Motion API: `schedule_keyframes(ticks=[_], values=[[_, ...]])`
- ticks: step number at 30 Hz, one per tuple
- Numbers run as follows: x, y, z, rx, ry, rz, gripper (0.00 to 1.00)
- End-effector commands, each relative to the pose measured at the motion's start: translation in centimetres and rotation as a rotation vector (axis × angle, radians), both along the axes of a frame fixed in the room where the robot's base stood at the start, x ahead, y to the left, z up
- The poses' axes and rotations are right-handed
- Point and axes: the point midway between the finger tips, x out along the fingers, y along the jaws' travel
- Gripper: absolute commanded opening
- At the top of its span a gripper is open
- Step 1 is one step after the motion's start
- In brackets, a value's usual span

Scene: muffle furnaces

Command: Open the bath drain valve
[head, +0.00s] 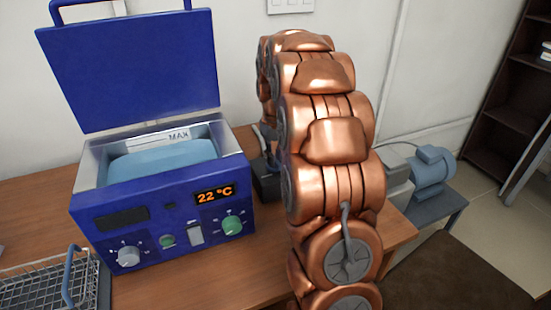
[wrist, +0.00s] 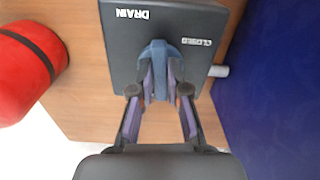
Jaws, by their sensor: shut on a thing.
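The drain valve is a dark grey box (wrist: 121,48) marked DRAIN and CLOSED, both upside down in the wrist view. A blue handle (wrist: 159,48) stands on it. My gripper (wrist: 160,82) is shut on this handle, one finger on each side.
A wire basket (head: 45,285) with a blue handle stands at the front left. A red cylinder with a dark band (wrist: 30,70) lies left in the wrist view. A blue-grey motor pump (head: 430,172) and dark shelves (head: 505,90) are at the right.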

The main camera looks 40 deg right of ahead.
Motion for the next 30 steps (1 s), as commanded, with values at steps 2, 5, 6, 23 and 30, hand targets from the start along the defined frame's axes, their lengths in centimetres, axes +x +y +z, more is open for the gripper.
schedule_keyframes(ticks=[2, 5, 6, 23, 30], values=[[-0.06, 0.01, -0.12, 0.0, 0.002, -0.04, 0.0], [-0.05, 0.02, -0.1, 0.0, 0.002, -0.081, 0.0], [-0.05, 0.03, -0.09, 0.0, 0.002, -0.094, 0.0], [-0.04, 0.03, -0.03, 0.0, 0.001, -0.143, 0.0], [-0.02, 0.03, -0.02, 0.0, 0.0, -0.142, 0.31]])
